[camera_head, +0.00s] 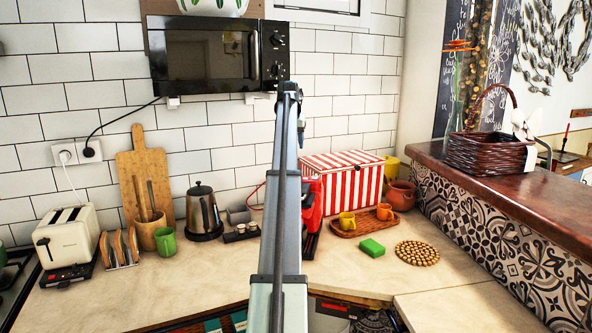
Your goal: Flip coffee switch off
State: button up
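A red machine (313,205), likely the coffee machine, stands on the counter in the middle of the head view. My grey arm rises in front of it and covers its left part, so only a narrow right strip shows. I cannot make out its switch. My gripper's fingers are not visible; the arm's upper end is in front of the tiled wall, above the machine, and hides what lies behind it.
A red-and-white striped box (343,181) stands right of the machine. A wooden tray (347,232) with cups, a green sponge (372,248) and a round trivet (417,253) lie nearby. A kettle (203,212) stands left. A microwave (210,58) hangs above. The front counter is mostly clear.

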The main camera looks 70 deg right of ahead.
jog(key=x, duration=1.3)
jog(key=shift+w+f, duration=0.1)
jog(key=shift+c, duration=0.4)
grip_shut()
